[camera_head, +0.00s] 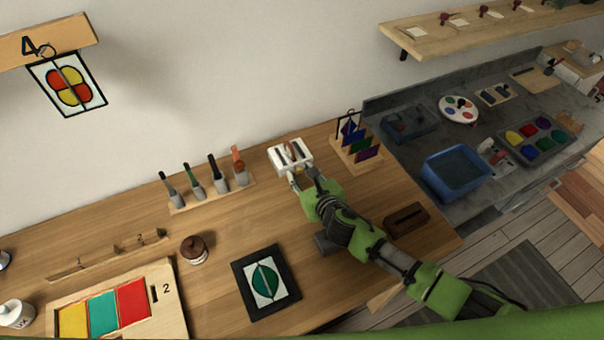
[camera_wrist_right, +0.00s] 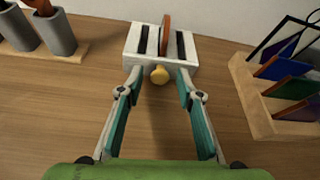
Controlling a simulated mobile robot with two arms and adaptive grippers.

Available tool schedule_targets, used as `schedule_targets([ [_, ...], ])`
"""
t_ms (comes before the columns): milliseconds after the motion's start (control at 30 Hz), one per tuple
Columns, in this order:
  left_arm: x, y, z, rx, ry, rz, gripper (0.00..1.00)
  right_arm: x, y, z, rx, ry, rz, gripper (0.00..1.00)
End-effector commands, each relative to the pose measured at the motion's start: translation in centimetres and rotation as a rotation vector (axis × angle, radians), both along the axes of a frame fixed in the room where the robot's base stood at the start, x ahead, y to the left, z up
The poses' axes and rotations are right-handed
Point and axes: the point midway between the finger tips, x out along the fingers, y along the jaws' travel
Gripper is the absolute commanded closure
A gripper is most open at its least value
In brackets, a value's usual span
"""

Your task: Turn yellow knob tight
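The yellow knob (camera_wrist_right: 159,75) sits on the front face of a white block (camera_wrist_right: 148,42) in the right wrist view. The block has dark slots on top, and a thin reddish-brown piece (camera_wrist_right: 166,35) stands upright in its middle. My right gripper (camera_wrist_right: 159,84) is open, with one finger to each side of the knob and a visible gap on both sides. In the head view the white block (camera_head: 281,158) stands near the back of the wooden table, and my right gripper (camera_head: 305,178) is at its front. The knob is hard to make out there. My left gripper is not in view.
A tool rack (camera_head: 212,195) stands left of the block. A wooden rack of coloured panes (camera_head: 362,160) stands close on its right. A dark brown block (camera_head: 407,218) lies beside my right arm. A framed green pane (camera_head: 265,283) and a brown jar (camera_head: 195,249) are nearer the front.

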Motion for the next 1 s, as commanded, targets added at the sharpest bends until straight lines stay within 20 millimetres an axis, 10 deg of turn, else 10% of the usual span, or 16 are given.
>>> schedule_targets([
  [167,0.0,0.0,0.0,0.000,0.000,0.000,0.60,0.0,0.0,0.0,0.000,0.000,0.000,1.00],
  [1000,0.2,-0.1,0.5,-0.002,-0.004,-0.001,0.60,0.2,-0.5,-0.1,0.458,0.190,0.001,1.00],
])
